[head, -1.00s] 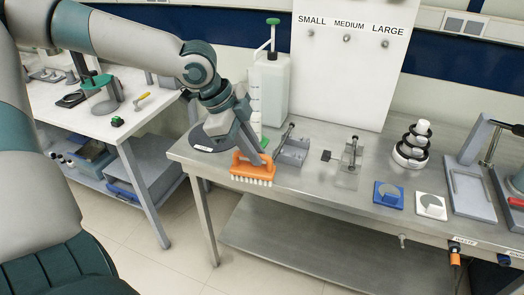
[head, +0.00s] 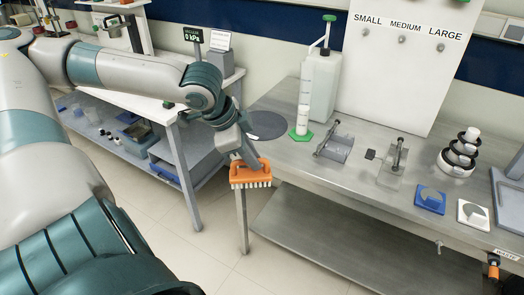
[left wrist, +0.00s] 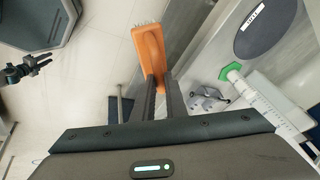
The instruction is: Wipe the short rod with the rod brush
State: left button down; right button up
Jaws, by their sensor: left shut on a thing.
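My left gripper (head: 243,156) is shut on an orange rod brush (head: 250,174) with pale bristles pointing down. The brush hangs just off the left end of the steel bench, over the floor. In the left wrist view the fingers (left wrist: 160,85) grip the orange brush (left wrist: 148,50). On the bench, a dark rod (head: 327,134) lies on a grey holder, and another dark rod (head: 397,152) is on a clear stand farther right. I cannot tell which is the short rod.
A dark round plate (head: 267,126) lies near the bench's left end. A graduated cylinder with a green base (head: 302,122) and a white bottle (head: 322,85) stand behind the grey holder.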

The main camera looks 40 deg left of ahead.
aim_at(251, 175)
pick_arm(q)
jog(key=f+n, duration=0.1)
jog(key=s+f+n, duration=0.1)
jog(key=shift+s+a+f+y, duration=0.15)
jog(key=shift+f+y, duration=0.2)
jog(key=shift+y, duration=0.05)
jog(key=shift+s+d+f+n, duration=0.1)
jog(key=shift+d+f+n, duration=0.1)
jog(key=shift+f+n, duration=0.35)
jog(key=w+d+f+n+y, duration=0.1)
jog(key=w+d+f+n, duration=0.1)
jog(key=d, duration=0.6)
jog(key=w+d+f+n+y, duration=0.1)
jog(key=w+d+n, duration=0.1)
jog(key=d, duration=0.6)
jog(key=w+d+r+n, duration=0.1)
jog(key=w+d+r, duration=0.2)
jog(key=d+r, duration=0.2)
jog(key=shift+w+r+n+y, duration=0.25)
jog(key=shift+r+n+y, duration=0.1)
jog(key=shift+r+y, duration=0.1)
jog(key=shift+d, duration=0.1)
